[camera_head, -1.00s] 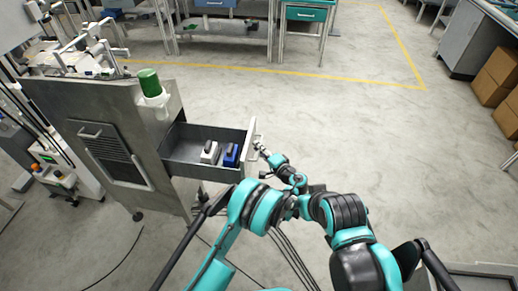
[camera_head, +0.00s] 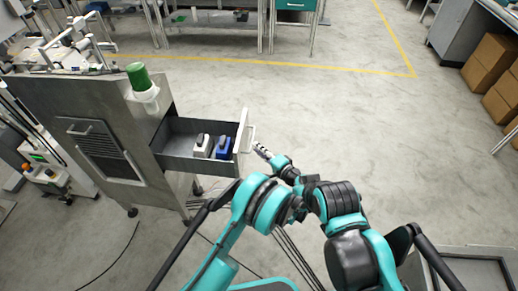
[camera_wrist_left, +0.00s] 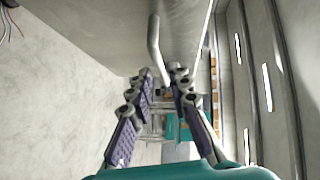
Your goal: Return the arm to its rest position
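My left gripper (camera_head: 261,150) is just right of the handle (camera_head: 250,138) on the open drawer (camera_head: 187,146) of a grey metal cabinet. In the left wrist view its two ribbed fingers (camera_wrist_left: 162,76) are apart with nothing between them. The handle (camera_wrist_left: 154,46) shows there as a pale bar beyond the fingertips, seemingly clear of them. My left arm bends across the lower middle of the head view. My right gripper is not in view.
The drawer holds a white item (camera_head: 201,146) and a blue item (camera_head: 222,147). A green-topped cylinder (camera_head: 138,76) stands on the cabinet (camera_head: 95,125). Cardboard boxes (camera_head: 488,63) stand at the right. The floor (camera_head: 330,120) right of the drawer is clear.

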